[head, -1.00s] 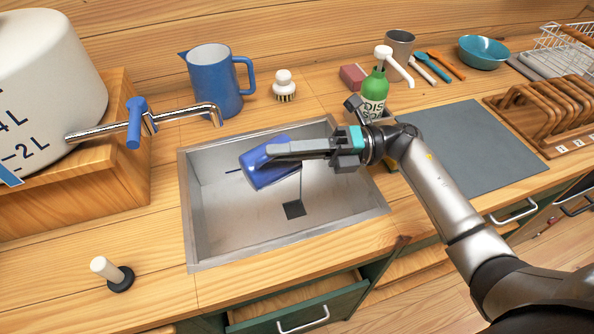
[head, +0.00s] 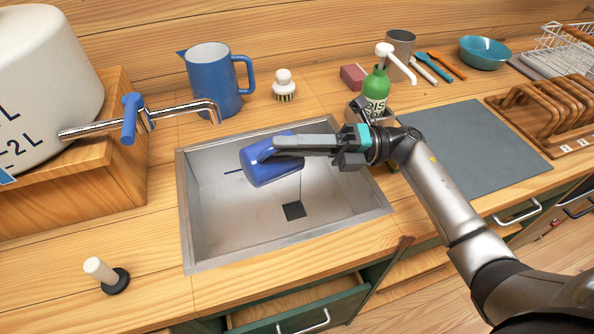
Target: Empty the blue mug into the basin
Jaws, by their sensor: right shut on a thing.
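The blue mug (head: 262,165) is held over the metal basin (head: 200,256), tilted well over onto its side. My right gripper (head: 292,146) reaches in from the right and is shut on the mug. The mug's mouth and any contents are turned out of sight. A thin pale line shows below the gripper, above the dark square drain (head: 294,211) in the basin floor; I cannot tell whether it is liquid. My left gripper is not in view.
A chrome tap (head: 160,118) with a blue handle juts over the basin's back left. A blue pitcher (head: 212,82), brush (head: 284,86) and green soap bottle (head: 376,94) stand behind. A stopper (head: 107,274) is at front left. A grey mat (head: 472,152) lies right.

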